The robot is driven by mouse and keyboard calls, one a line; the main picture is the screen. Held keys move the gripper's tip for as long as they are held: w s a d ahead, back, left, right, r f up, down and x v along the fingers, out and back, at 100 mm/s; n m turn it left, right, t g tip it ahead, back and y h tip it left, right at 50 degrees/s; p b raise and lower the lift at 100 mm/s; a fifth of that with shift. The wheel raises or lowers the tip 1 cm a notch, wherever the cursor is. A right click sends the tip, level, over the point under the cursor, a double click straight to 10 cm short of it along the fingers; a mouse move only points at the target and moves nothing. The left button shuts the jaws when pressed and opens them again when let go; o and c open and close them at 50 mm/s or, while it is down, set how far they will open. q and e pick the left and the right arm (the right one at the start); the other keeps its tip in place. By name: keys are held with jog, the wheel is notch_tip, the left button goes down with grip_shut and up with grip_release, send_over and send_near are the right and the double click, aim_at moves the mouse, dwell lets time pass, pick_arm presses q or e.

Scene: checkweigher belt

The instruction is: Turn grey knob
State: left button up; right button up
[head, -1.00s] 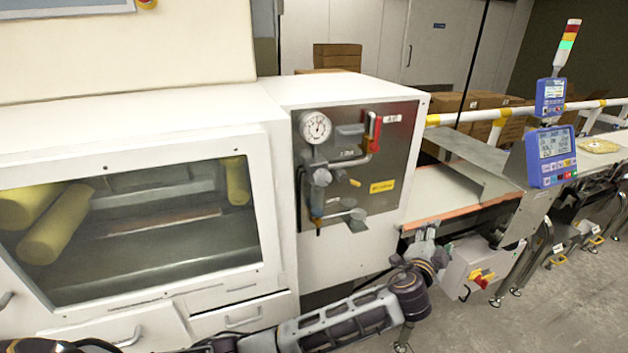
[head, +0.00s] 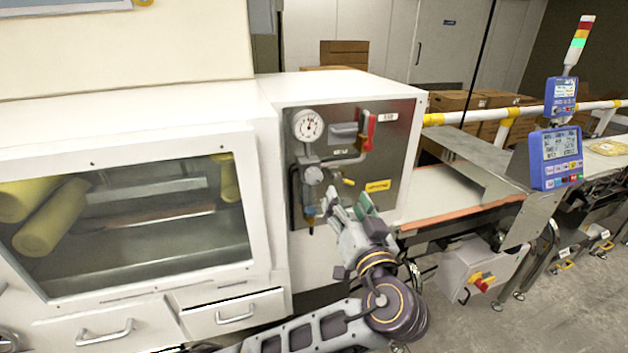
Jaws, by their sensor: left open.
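The grey knob (head: 314,175) is round and sits on the steel valve panel (head: 395,150), below the white dial gauge (head: 307,126). My left gripper (head: 347,200) is open and empty in front of the lower part of the panel. It points up towards the panel, a little below and to the right of the knob. In the picture there is a gap between its fingers and the knob. The gripper hides the lower right piping of the panel. My right gripper is not in view.
A red lever (head: 370,132) and a small yellow handle (head: 348,181) are close to the knob. A white cabinet with a window (head: 130,220) stands to the left. The conveyor belt (head: 450,192) runs off to the right, beside a grey switch box (head: 470,268).

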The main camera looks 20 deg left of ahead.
pick_arm(q)
jog(key=s+a+f+n+g+y, duration=0.1)
jog(key=a+f+n+g, duration=0.1)
jog(key=n, duration=0.1)
jog(key=p, duration=0.1)
send_near(316, 179)
jog(key=x, duration=0.3)
jog(key=p+x, duration=0.1)
jog(key=x, duration=0.4)
jog(key=shift+x, duration=0.85)
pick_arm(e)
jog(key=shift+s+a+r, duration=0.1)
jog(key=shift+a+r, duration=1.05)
pick_arm(q)
jog(key=c, duration=1)
jog(key=shift+c, duration=0.2)
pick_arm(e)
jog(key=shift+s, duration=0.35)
